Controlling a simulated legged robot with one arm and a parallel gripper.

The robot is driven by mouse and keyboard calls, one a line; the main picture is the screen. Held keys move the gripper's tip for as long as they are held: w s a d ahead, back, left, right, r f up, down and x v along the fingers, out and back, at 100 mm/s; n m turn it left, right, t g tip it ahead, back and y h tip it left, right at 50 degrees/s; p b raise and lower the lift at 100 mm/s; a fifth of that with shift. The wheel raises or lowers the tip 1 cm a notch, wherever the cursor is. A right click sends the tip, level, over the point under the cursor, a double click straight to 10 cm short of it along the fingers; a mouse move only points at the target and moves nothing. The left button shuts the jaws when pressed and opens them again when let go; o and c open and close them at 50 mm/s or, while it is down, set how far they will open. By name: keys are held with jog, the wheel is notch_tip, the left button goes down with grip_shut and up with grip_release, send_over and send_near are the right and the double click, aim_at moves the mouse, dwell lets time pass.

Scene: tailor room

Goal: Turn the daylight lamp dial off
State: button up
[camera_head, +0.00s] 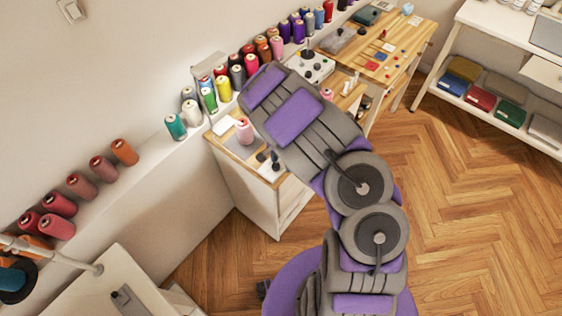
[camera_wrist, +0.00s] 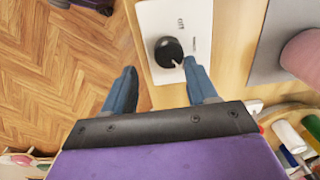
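In the wrist view a round black dial (camera_wrist: 167,50) with a pale pointer mark sits on a white plate (camera_wrist: 196,22) with small print I cannot read clearly. The mark points to the lower right. My gripper (camera_wrist: 159,70) is open and empty. Its right fingertip is close to the dial's lower right edge; I cannot tell whether they touch. Its left fingertip is left of the dial, over the desk's edge and the floor. In the head view the white plate (camera_head: 269,172) lies at the desk's front corner with small dark shapes on it; my arm hides part of the desk.
A pink spool (camera_head: 244,130) stands on a grey mat (camera_head: 243,148) beside the plate on the wooden desk (camera_head: 222,147). Several coloured thread spools line the wall ledge (camera_head: 158,142). A second table (camera_head: 414,45) is at the back. The herringbone floor (camera_head: 470,200) on the right is clear.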

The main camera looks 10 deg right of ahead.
aim_at(271, 169)
jog(key=a, duration=0.4)
jog(key=shift+f, duration=0.1)
jog(key=shift+c, duration=0.3)
jog(key=shift+a, duration=0.1)
jog(key=shift+c, duration=0.8)
jog(key=d, duration=0.2)
jog(key=shift+d, duration=0.4)
jog(key=c, duration=0.4)
jog(key=shift+w+d, duration=0.1)
jog(key=shift+d, duration=0.1)
jog(key=shift+c, duration=1)
jog(key=shift+f, duration=0.1)
jog(key=shift+c, duration=0.7)
jog(key=shift+s+a, duration=0.2)
jog(key=shift+a, duration=0.5)
jog(key=shift+c, duration=0.5)
jog(key=shift+d, duration=0.1)
